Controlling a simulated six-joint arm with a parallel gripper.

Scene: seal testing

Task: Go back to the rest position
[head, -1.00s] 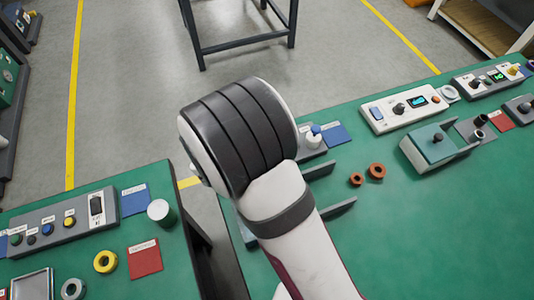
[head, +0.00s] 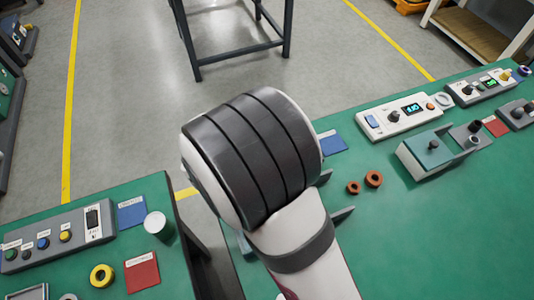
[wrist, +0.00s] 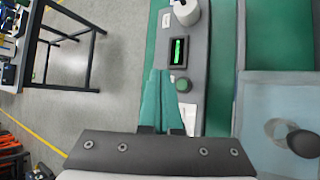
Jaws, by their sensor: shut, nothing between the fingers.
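My gripper (wrist: 163,100) shows in the wrist view with its two green fingers together and nothing between them. It is above the edge of a green bench, beside a grey control unit (wrist: 178,75) with a lit green display and a green knob. In the head view my arm fills the middle and hides the gripper.
In the head view the right bench (head: 430,235) carries two brown rings (head: 364,183), a grey-green fixture (head: 432,152) and a white instrument (head: 404,120). The left bench holds a button panel (head: 58,238), a yellow ring (head: 102,275) and a white-topped cylinder (head: 155,224). A dark-legged stand (head: 240,50) is behind.

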